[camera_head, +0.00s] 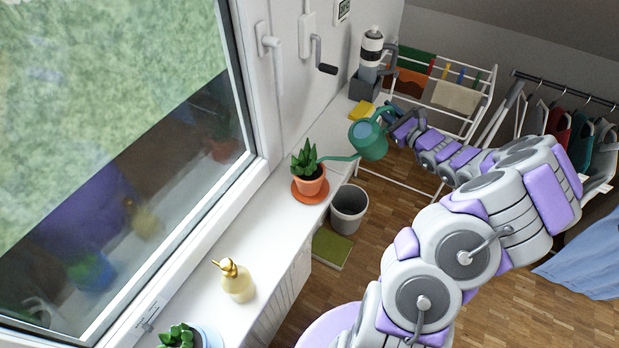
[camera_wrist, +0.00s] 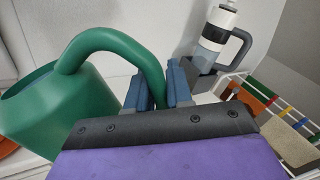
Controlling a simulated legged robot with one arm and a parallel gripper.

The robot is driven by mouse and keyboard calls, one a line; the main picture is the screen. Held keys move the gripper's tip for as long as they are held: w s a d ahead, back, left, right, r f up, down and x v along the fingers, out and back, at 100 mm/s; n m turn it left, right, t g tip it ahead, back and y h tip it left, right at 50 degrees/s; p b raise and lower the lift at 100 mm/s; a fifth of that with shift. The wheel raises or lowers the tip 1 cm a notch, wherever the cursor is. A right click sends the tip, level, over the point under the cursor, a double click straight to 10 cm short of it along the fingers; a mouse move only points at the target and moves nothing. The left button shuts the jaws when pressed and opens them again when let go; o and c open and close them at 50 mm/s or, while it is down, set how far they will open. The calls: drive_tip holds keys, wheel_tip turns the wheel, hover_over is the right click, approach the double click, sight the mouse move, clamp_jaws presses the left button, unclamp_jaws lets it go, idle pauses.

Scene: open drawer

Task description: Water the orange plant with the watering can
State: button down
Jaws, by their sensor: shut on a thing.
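The green watering can (camera_head: 369,139) is held off the sill at its right side, with its long spout pointing left. The spout's tip is close to the orange-potted plant (camera_head: 309,170), which stands on an orange saucer on the white windowsill. My gripper (camera_head: 392,115) is shut on the can's handle. In the wrist view the can (camera_wrist: 60,115) fills the left side, and its curved handle runs between the two fingers of my gripper (camera_wrist: 160,88). I cannot tell whether water is flowing.
The windowsill (camera_head: 275,225) also holds a gold-topped soap dispenser (camera_head: 237,282), a second plant (camera_head: 181,337) and a yellow sponge (camera_head: 361,111). A grey bin (camera_head: 349,209) stands on the floor below. A bottle (camera_head: 371,54) and a drying rack (camera_head: 455,97) are behind.

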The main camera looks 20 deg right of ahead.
wheel_tip(320, 180, down, 6)
drive_tip(key=m+p, duration=0.2)
drive_tip(key=shift+d+m, duration=0.25)
drive_tip(key=shift+m, duration=0.15)
idle(0.4)
drive_tip(key=shift+f, duration=0.1)
wheel_tip(320, 180, down, 6)
drive_tip(key=a+m, duration=0.1)
drive_tip(key=m, duration=0.1)
drive_tip(key=shift+s+m+b, duration=0.2)
drive_tip(key=shift+m+b, duration=0.1)
drive_tip(key=shift+f, duration=0.1)
idle(0.4)
